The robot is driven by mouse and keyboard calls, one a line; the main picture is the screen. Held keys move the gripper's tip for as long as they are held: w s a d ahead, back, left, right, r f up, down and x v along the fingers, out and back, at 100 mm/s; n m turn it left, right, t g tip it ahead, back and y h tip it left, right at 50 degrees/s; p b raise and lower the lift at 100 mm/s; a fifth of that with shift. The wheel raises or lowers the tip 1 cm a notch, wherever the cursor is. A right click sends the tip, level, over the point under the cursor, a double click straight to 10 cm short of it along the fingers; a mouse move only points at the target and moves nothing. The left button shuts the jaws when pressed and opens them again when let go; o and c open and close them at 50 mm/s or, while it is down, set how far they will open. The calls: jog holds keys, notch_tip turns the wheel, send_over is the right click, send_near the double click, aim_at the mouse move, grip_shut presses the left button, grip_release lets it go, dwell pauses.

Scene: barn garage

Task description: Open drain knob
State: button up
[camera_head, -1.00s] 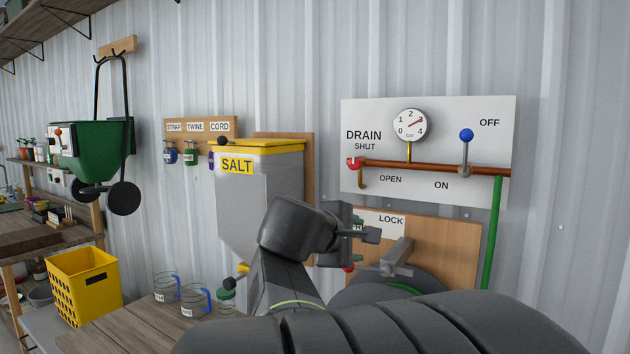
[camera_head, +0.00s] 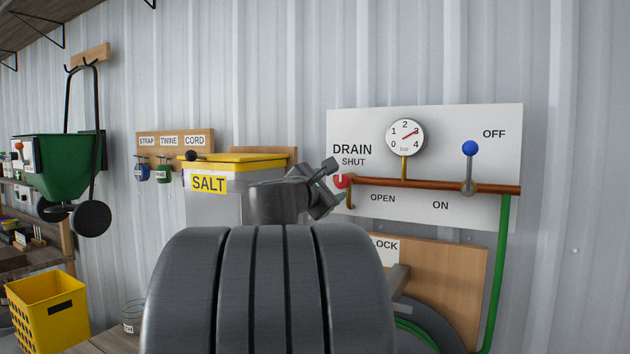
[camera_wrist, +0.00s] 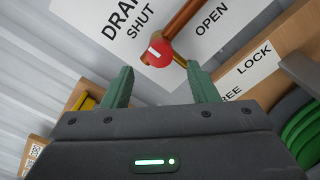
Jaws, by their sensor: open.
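The red drain knob (camera_head: 343,181) sits at the left end of the copper pipe (camera_head: 430,185), on the white panel below the DRAIN and SHUT labels. In the wrist view the round red knob (camera_wrist: 158,53) shows a white mark on its face, with the SHUT and OPEN labels on either side. My gripper (camera_head: 332,180) is just left of the knob in the head view. In the wrist view its two green fingers (camera_wrist: 163,82) are apart and empty, with the knob beyond their tips and roughly between them. I cannot tell the exact gap.
A gauge (camera_head: 405,136) and a blue-knobbed lever (camera_head: 470,150) are on the same panel. A wooden LOCK board (camera_head: 450,290) with a green hose is below. The SALT bin (camera_head: 215,207) stands left of my gripper. A green pipe (camera_head: 497,275) runs down at right.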

aim_at(340, 183)
jog(key=shift+p+x, duration=0.3)
jog(key=shift+x, duration=2)
jog(key=c, duration=1)
